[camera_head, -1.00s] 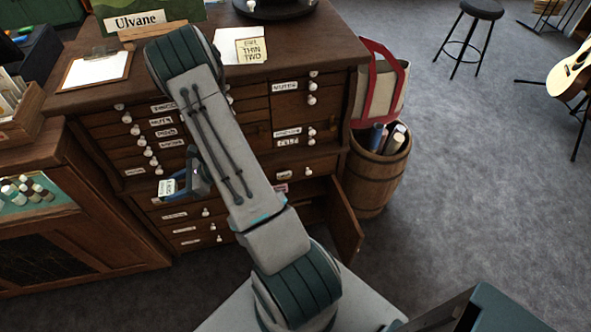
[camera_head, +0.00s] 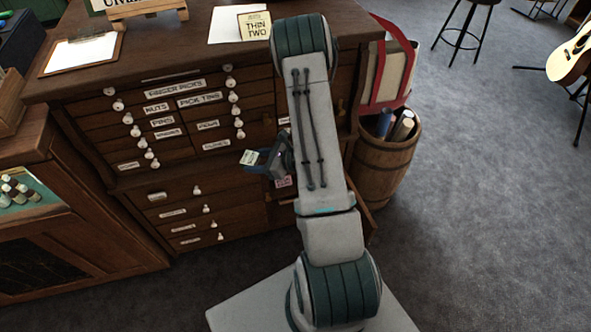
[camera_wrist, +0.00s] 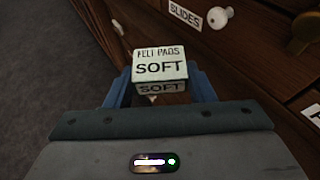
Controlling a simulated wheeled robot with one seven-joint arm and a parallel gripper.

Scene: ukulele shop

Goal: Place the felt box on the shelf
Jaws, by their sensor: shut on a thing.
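The felt box (camera_wrist: 160,68) is a small pale box lettered "FELT PADS" and "SOFT" in the wrist view. My gripper (camera_wrist: 158,90) is shut on it, with a blue finger on each side. In the head view the felt box (camera_head: 250,157) shows at the left end of my gripper (camera_head: 258,162), in front of the dark wooden drawer cabinet (camera_head: 115,185). It is held in the air near the "SLIDES" drawer. The open cabinet compartment at the lower right is mostly hidden behind my arm, so I cannot make out a shelf inside.
An open cabinet door (camera_head: 364,220) juts out right of my arm. The cabinet top holds a clipboard (camera_head: 85,50) and a "THIN TWO" card (camera_head: 254,26).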

